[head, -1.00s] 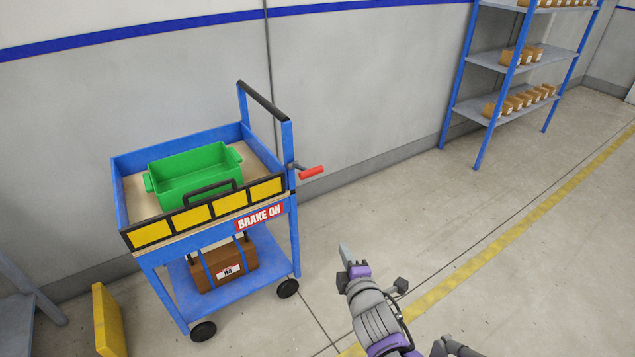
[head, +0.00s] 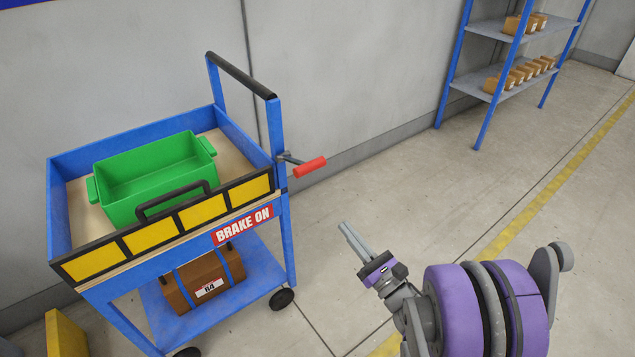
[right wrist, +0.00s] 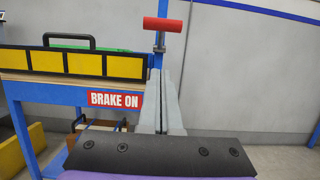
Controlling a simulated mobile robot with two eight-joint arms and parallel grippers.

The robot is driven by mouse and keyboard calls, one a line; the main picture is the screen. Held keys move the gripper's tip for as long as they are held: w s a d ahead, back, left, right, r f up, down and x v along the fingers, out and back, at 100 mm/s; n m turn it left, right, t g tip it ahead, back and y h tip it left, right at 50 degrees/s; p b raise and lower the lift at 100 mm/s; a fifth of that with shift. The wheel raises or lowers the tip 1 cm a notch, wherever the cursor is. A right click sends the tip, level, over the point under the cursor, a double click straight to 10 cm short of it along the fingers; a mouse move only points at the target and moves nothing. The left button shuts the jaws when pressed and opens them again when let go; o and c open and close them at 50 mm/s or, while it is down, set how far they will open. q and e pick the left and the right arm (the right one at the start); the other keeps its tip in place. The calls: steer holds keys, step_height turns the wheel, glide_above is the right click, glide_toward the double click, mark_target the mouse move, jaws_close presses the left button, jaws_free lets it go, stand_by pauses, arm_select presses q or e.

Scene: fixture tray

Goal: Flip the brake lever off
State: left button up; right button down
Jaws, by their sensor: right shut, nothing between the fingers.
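The brake lever has a red grip (head: 310,167) on a thin grey arm and sticks out to the right from the blue post of the cart (head: 278,130). A red sign (head: 243,226) on the cart's front reads BRAKE ON. My right gripper (head: 346,229) is shut and empty, in front of the cart and below and right of the lever, apart from it. In the right wrist view the red grip (right wrist: 163,24) stands above the fingertips (right wrist: 162,72), with a gap between. My left gripper is not in view.
The cart's top holds a green bin (head: 150,175), behind a yellow-and-black front panel (head: 203,209) with a black handle. A brown box (head: 203,280) sits on its lower shelf. A blue-post rack (head: 510,75) stands far right. The floor right of the cart is clear.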

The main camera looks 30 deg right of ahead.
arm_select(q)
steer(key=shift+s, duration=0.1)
arm_select(e)
steer(key=shift+s, duration=0.1)
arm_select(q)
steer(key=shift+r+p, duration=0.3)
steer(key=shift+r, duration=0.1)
arm_select(e)
steer(key=d+r+x, duration=0.1)
steer(key=r+x, duration=0.1)
steer(key=x, duration=1.1)
steer(key=shift+s+a+r, duration=0.35)
steer(key=shift+a, duration=0.05)
